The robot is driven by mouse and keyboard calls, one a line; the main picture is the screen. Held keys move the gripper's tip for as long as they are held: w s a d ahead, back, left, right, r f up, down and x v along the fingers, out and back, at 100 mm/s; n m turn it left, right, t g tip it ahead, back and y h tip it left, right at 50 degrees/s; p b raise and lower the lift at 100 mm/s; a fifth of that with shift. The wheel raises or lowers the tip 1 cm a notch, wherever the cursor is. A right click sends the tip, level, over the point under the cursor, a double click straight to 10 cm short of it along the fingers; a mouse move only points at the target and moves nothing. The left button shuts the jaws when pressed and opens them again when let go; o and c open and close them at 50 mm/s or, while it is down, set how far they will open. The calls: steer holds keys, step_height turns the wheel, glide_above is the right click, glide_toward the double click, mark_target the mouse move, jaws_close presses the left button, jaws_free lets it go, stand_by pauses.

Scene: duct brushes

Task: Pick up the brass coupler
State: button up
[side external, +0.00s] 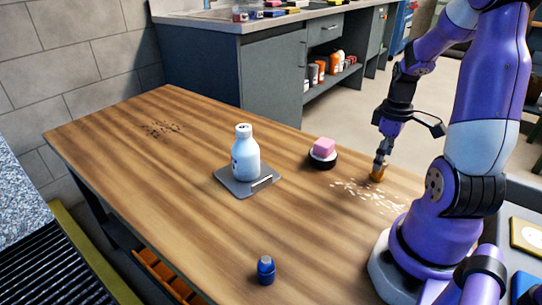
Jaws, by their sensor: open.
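The brass coupler (377,174) is a small orange-brown piece standing on the wooden table (180,190) near its far right edge. My gripper (380,163) points down right at the coupler, with its fingertips at the coupler's top. The gripper is open. The fingers partly cover the coupler, and I cannot tell from this view whether they touch it or straddle it.
A pink block on a round black-and-white holder (322,160) stands left of my gripper. Pale crumbs (368,193) lie beside the coupler. A white bottle (245,155) stands on a grey plate (233,184). A blue bottle (265,270) stands near the front. The table's left half is mostly clear.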

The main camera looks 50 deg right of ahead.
step_height(320, 180, down, 3)
steer(key=shift+f, duration=0.2)
jaws_close()
steer(key=shift+r, duration=0.15)
